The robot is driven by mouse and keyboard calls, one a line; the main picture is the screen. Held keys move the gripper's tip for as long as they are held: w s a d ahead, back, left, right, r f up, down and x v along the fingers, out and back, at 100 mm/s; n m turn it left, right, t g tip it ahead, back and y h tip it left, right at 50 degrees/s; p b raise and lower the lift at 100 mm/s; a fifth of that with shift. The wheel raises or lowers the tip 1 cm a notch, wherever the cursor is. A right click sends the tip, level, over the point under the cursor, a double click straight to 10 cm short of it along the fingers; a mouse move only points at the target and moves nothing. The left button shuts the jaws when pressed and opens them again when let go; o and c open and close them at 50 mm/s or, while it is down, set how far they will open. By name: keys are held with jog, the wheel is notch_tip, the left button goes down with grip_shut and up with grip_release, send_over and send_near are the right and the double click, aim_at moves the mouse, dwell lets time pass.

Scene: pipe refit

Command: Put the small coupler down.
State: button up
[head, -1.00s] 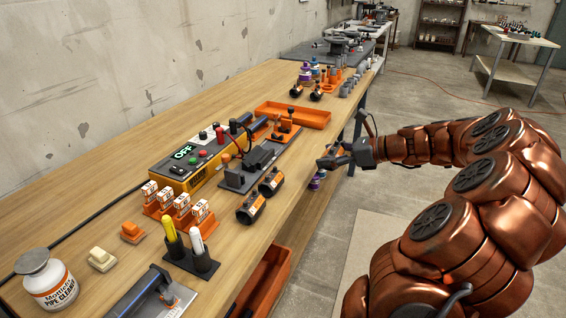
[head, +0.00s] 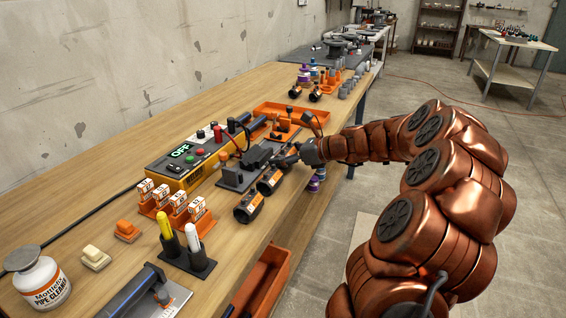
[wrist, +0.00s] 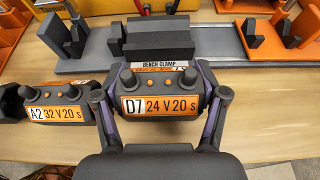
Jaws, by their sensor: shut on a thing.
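My gripper (wrist: 161,84) is shut on the small coupler (wrist: 160,104), a dark piece with two knobs and an orange-edged label reading D7 24 V 20 s. A finger lies on each side of it. It looks larger than the neighbouring coupler in the wrist view, so it seems nearer the camera. In the head view my gripper (head: 291,157) is beside the bench clamp rail, and the coupler is mostly hidden there. I cannot tell whether it touches the bench.
A coupler labelled A2 32 V 20 s (wrist: 58,116) stands just left of the held one. The bench clamp (wrist: 150,42) is right behind it. Another coupler (head: 248,208) stands nearer in the head view. The yellow power unit (head: 190,168) reads OFF. An orange tray (head: 292,117) lies beyond.

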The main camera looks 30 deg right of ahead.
jog(key=shift+f, duration=0.75)
jog(key=o, duration=0.9)
jog(key=shift+c, duration=0.2)
